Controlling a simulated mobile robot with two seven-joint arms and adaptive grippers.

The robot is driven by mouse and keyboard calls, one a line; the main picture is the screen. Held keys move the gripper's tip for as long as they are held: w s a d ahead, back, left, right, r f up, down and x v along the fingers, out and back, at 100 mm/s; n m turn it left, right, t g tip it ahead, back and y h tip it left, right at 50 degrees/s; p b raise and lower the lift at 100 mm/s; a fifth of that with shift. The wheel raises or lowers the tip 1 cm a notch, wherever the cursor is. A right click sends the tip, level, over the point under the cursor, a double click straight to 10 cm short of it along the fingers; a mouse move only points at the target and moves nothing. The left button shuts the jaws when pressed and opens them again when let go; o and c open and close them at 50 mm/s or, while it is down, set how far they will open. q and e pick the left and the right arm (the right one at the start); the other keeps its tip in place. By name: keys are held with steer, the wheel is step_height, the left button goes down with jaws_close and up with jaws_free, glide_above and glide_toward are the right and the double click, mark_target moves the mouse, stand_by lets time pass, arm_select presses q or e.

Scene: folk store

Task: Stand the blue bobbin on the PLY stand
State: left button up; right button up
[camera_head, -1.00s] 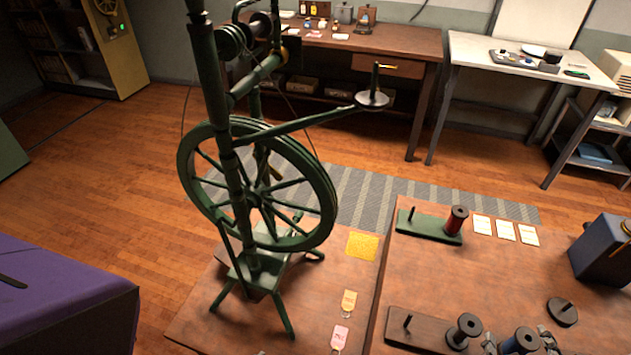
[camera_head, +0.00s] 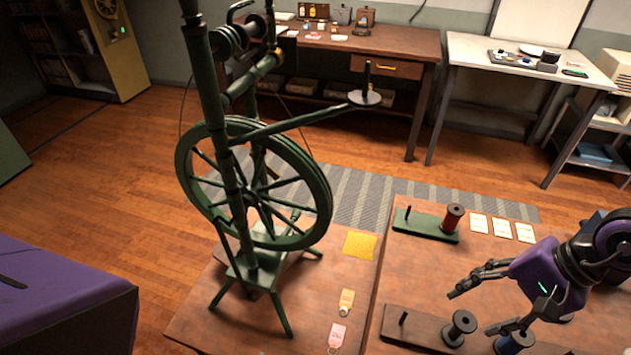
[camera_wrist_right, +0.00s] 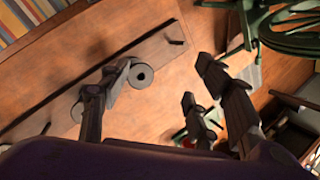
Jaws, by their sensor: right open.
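The blue bobbin (camera_head: 515,343) stands upright at the bottom edge of the head view. It appears to be on the long dark stand (camera_head: 425,334), beside a dark bobbin (camera_head: 461,326); the lower part is cut off. The stand's left end has a bare upright peg (camera_head: 404,318). I cannot read any label, so I cannot tell which stand is PLY. My right gripper (camera_head: 471,312) is open and empty, above and around the bobbin's area, apart from it. In the right wrist view the fingers (camera_wrist_right: 165,85) are spread over the stand (camera_wrist_right: 110,62). My left gripper is out of view.
A green stand (camera_head: 420,222) with a bare peg and a red bobbin (camera_head: 452,217) is farther back, beside several cards (camera_head: 502,228). A green spinning wheel (camera_head: 255,185) stands at the left. Yellow (camera_head: 346,301) and pink (camera_head: 337,335) tags lie on the wood between.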

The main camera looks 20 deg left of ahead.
mark_target(526, 331)
steer(key=w+d+r+n+h, duration=0.25)
steer(key=d+h, duration=0.25)
steer(key=d, duration=0.7)
steer(key=shift+m, duration=0.25)
step_height(526, 331, down, 10)
steer(key=b, duration=0.3)
steer(key=shift+a+f+b, duration=0.15)
steer(key=shift+f+b, duration=0.05)
steer(key=shift+b, duration=0.1)
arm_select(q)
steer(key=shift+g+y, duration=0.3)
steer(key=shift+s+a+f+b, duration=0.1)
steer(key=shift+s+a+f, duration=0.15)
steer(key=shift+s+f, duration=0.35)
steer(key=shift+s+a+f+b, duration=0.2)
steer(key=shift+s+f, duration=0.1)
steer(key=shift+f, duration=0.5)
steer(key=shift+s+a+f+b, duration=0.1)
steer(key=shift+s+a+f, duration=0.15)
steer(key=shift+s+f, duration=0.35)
arm_select(e)
steer(key=shift+w+f, duration=0.1)
steer(key=shift+f, duration=0.45)
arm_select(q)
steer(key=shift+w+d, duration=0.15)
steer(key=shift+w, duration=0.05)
arm_select(e)
steer(key=c, duration=0.9)
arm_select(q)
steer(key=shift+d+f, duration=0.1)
